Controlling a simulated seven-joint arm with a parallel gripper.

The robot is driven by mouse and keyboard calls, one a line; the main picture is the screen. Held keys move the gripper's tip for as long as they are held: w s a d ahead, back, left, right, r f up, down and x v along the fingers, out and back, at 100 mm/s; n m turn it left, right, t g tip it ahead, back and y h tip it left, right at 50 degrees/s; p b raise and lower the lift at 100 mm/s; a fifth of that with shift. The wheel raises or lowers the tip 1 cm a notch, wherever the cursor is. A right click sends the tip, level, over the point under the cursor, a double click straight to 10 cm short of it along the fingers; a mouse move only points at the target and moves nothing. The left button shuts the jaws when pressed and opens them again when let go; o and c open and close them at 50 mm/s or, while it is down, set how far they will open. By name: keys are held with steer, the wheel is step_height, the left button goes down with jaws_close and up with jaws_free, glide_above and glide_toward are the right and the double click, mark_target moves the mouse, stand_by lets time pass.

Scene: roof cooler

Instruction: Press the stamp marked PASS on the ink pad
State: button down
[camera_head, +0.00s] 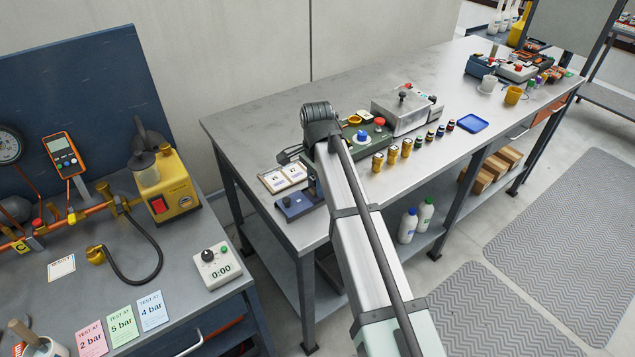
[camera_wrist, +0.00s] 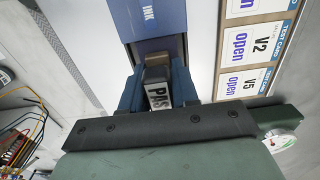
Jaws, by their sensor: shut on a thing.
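My gripper (camera_wrist: 157,90) is shut on the PASS stamp (camera_wrist: 158,94) in the wrist view. The stamp is a small block with a brown part and a pale label on which "PAS" can be read. The blue ink pad (camera_wrist: 158,20), lettered INK, lies just beyond the stamp, and a darker blue strip shows between them. Whether the stamp's face touches the pad is hidden. In the head view the ink pad (camera_head: 297,206) is at the bench's near left corner, and my arm hides the stamp and most of the gripper.
A tray of test cards (camera_head: 284,178) lies close beside the pad. A green device with knobs (camera_head: 372,137), several brass fittings (camera_head: 391,155), a metal box (camera_head: 405,110) and a blue tray (camera_head: 473,123) stand farther right. The bench's back left is clear.

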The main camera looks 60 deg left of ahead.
steer(key=shift+f, duration=0.3)
stand_by(0.7)
steer(key=shift+r, duration=3.5)
